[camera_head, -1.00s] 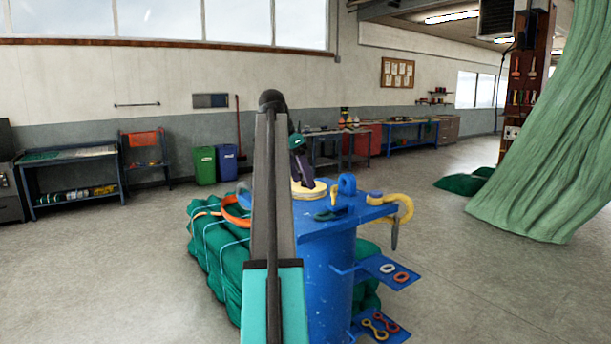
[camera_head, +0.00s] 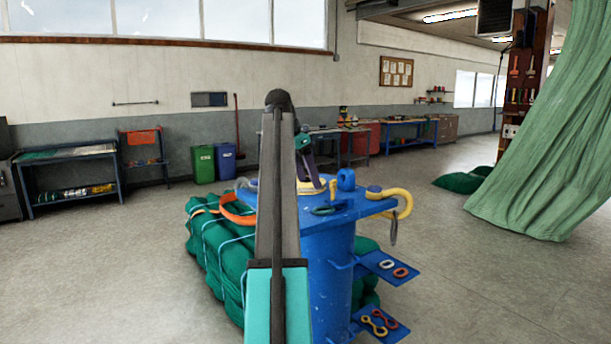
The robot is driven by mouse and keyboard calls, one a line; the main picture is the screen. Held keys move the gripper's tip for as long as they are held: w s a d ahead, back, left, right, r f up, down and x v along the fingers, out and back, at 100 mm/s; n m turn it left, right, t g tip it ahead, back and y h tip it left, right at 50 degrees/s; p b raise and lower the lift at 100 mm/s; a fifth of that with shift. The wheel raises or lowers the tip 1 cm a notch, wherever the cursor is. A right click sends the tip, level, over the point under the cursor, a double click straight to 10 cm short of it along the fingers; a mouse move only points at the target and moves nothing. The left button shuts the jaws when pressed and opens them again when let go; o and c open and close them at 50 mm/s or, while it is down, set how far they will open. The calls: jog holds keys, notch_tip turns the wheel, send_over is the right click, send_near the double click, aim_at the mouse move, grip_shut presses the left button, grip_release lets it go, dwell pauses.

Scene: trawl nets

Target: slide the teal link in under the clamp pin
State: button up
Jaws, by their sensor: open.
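A small dark teal piece (camera_head: 323,210), which looks like the teal link, lies on the top plate of a blue post (camera_head: 335,262). A small yellow upright piece (camera_head: 333,188) stands just behind it; I cannot tell whether this is the clamp pin. My gripper (camera_head: 316,186) points down over the plate, above and left of the teal piece, by a pale yellow disc (camera_head: 292,186). It is open, apart from the teal piece, and appears empty. My arm hides the left part of the plate.
Side shelves hold white and red links (camera_head: 393,268) and larger links (camera_head: 378,323).

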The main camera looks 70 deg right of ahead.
aim_at(318, 211)
jog(key=p+x, duration=0.1)
jog(key=x, duration=1)
jog(key=shift+p, duration=0.35)
jog(key=c, duration=1.3)
